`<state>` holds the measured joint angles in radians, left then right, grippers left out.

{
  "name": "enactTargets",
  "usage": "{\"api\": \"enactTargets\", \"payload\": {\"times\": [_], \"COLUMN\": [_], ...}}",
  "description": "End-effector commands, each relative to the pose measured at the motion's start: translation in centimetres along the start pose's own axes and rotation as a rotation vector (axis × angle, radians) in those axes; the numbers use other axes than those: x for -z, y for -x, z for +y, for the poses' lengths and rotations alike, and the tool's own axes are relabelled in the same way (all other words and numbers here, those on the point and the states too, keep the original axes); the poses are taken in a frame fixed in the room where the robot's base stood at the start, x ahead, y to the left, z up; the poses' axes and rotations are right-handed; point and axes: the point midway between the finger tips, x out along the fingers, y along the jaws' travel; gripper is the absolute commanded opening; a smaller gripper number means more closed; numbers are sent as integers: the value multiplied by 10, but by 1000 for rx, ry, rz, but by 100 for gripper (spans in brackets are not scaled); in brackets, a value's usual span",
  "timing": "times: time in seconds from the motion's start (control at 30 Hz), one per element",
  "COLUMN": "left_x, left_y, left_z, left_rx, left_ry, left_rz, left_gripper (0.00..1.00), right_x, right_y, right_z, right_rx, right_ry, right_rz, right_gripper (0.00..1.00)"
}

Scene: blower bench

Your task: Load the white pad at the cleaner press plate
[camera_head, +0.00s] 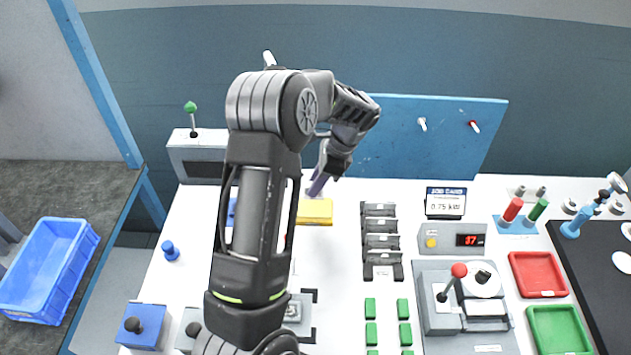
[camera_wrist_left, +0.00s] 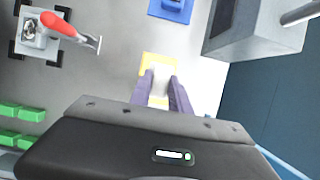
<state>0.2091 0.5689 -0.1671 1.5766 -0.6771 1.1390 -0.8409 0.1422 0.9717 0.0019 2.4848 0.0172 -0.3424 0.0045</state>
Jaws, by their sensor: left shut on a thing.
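My left gripper (camera_head: 318,183) has purple fingers and hangs over the back of the white bench, just above a yellow block (camera_head: 315,211). In the left wrist view the fingers (camera_wrist_left: 162,92) are shut on a small white piece (camera_wrist_left: 160,80), which looks like the white pad, with the yellow block (camera_wrist_left: 158,62) right behind it. I cannot tell whether the pad touches the block. The cleaner press plate is not clearly identifiable. A grey fixture with a red handle (camera_wrist_left: 62,25) shows in the left wrist view; my arm partly hides it in the head view. My right gripper is not in view.
A grey box with a green-knobbed lever (camera_head: 192,155) stands back left; it also shows in the wrist view (camera_wrist_left: 258,38). A blue board (camera_head: 430,135) stands behind. Black holders (camera_head: 381,240), green blocks (camera_head: 370,308) and a red-knobbed press unit (camera_head: 463,310) lie to the right.

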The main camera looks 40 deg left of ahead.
Motion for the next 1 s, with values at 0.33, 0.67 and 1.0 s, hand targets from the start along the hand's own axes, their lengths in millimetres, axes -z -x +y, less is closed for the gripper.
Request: {"api": "enactTargets", "payload": {"times": [0.33,0.67,1.0], "left_x": [14,16,16], "left_y": [-34,-38,-38], "left_z": [0,0,0], "left_rx": [0,0,0], "left_ry": [0,0,0], "left_rz": [0,0,0], "left_gripper": [0,0,0], "right_x": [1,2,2], "right_y": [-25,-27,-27], "right_z": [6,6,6], "right_rx": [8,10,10], "right_ry": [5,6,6], "right_rz": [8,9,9], "right_gripper": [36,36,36]}}
